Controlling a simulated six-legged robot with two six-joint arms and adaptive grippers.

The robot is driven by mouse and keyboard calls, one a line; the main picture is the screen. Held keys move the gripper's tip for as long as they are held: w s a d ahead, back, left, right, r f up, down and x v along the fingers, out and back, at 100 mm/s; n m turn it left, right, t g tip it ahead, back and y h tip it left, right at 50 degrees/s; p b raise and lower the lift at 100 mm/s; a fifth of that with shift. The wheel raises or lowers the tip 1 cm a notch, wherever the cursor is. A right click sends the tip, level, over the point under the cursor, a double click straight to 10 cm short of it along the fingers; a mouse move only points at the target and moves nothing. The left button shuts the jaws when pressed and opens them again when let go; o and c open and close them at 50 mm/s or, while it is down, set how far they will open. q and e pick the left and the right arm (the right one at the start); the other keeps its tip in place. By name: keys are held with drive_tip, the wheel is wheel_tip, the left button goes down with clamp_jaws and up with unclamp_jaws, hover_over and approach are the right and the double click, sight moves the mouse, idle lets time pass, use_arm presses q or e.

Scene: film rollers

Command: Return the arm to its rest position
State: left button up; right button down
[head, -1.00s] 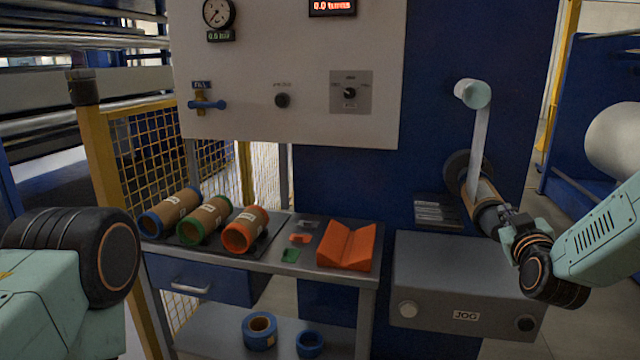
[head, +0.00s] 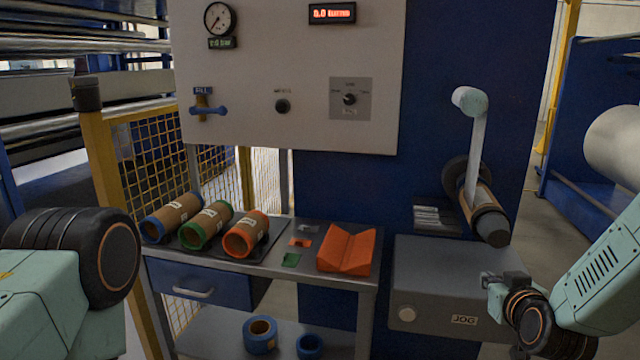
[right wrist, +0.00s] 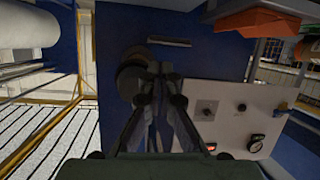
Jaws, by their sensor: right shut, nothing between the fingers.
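My right gripper (head: 492,284) is low at the right of the head view, in front of the grey JOG box (head: 438,270). It is shut and empty, apart from the cardboard core (head: 484,208) on the roller shaft, which is above it and to its left. In the right wrist view the closed fingers (right wrist: 158,72) point at the blue machine panel. My left arm's dark joint shows at the left edge of the head view; the left gripper itself is not in view.
Three cores with blue (head: 172,217), green (head: 206,225) and orange (head: 246,234) ends lie on the table. An orange V-block (head: 347,250) is beside them. Blue rings (head: 260,334) sit on the lower shelf.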

drive_tip(key=s+a+f+m+g+y, duration=0.1)
drive_tip(key=s+a+f+g, duration=0.35)
drive_tip(key=s+f, duration=0.75)
drive_tip(key=s+a+f+g+y, duration=0.1)
drive_tip(key=s+a+f+g, duration=0.35)
drive_tip(key=s+f, duration=0.7)
drive_tip(key=s+f+g, duration=0.1)
drive_tip(key=s+g, duration=0.1)
drive_tip(key=s, duration=0.7)
drive_tip(key=s+a+f+n+g, duration=0.1)
drive_tip(key=s+f+g, duration=0.1)
drive_tip(key=s, duration=0.7)
drive_tip(key=shift+a+g, duration=0.15)
drive_tip(key=shift+g, duration=0.25)
drive_tip(key=shift+w, duration=0.1)
